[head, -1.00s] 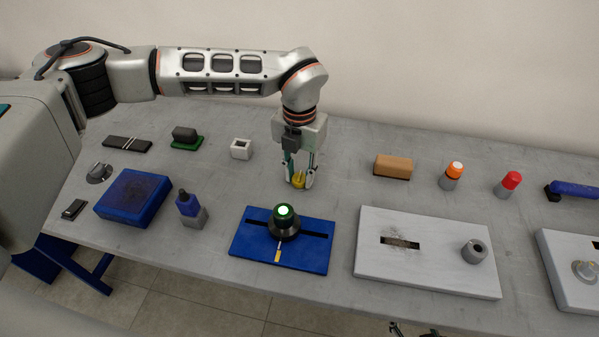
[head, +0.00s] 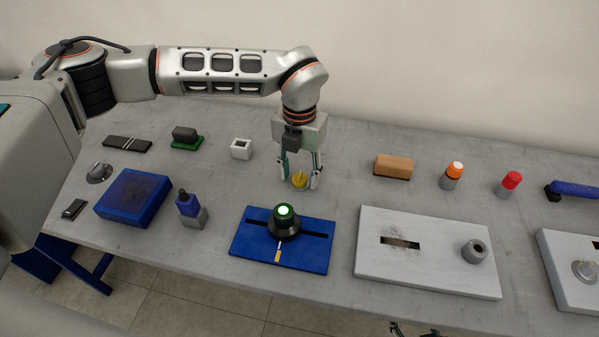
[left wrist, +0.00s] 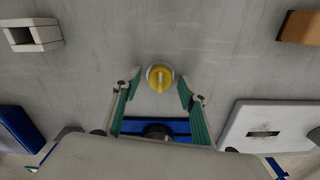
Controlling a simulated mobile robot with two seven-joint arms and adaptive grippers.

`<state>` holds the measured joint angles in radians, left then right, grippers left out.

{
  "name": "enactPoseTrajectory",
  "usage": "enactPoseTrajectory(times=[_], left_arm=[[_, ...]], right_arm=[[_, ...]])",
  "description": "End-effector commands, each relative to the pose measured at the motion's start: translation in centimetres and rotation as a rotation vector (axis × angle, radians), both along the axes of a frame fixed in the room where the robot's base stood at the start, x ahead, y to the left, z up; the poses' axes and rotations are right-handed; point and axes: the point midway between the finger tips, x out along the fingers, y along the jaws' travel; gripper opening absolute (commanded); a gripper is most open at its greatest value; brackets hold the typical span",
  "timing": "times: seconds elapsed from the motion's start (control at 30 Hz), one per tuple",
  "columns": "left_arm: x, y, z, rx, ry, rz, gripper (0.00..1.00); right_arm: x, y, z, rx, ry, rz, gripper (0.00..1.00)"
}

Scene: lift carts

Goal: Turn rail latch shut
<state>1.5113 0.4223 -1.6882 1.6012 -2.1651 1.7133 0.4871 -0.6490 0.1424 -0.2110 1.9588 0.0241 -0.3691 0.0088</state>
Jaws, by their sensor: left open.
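A yellow knob (head: 299,180) on a round grey base stands on the table; I cannot tell for sure if it is the rail latch. In the left wrist view the knob (left wrist: 160,78) has its raised grip pointing up and down the picture. My left gripper (head: 300,184) is open, pointing down, with one finger on each side of the knob and gaps between. A blue plate (head: 312,259) with a dark slot lies in front. On it stands a black knob (head: 284,226) with a lit green top. A small dark part at the bottom edge may be my right gripper.
A white slotted plate (head: 440,273) with a grey ring lies to the right. A blue box (head: 134,197) and a blue bottle-like piece (head: 188,206) stand left. A tan block (head: 393,166) and a white hollow block (head: 241,149) are farther back. The table around the yellow knob is clear.

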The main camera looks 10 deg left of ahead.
Motion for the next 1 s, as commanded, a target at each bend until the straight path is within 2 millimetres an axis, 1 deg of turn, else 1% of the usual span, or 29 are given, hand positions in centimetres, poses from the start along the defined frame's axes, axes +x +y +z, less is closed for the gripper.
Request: enactPoseTrajectory(times=[0.17,0.4,0.5,0.6,0.7,0.8,1.0], left_arm=[[0.1,0.0,2.0,-0.002,-0.004,0.000,0.42],[0.1,0.0,6.9,-0.001,-0.005,0.000,0.42],[0.1,0.0,8.8,-0.001,-0.004,0.000,0.42],[0.1,0.0,10.2,0.000,-0.002,0.000,0.42],[0.1,0.0,11.2,0.000,-0.002,0.001,0.42],[0.0,0.0,11.7,0.000,-0.001,0.001,0.42],[0.0,0.0,11.9,0.000,0.000,0.000,0.42]], right_arm=[[0.1,0.1,0.1,0.003,-0.002,-0.001,0.45],[0.1,0.2,0.2,0.004,-0.004,-0.001,0.45],[0.1,0.2,0.2,0.004,-0.004,-0.001,0.45],[0.1,0.2,0.2,0.004,-0.004,-0.001,0.45],[0.1,0.2,0.2,0.005,-0.004,-0.001,0.45],[0.1,0.2,0.2,0.005,-0.004,-0.001,0.45],[0.1,0.2,0.2,0.006,-0.005,-0.001,0.45]])
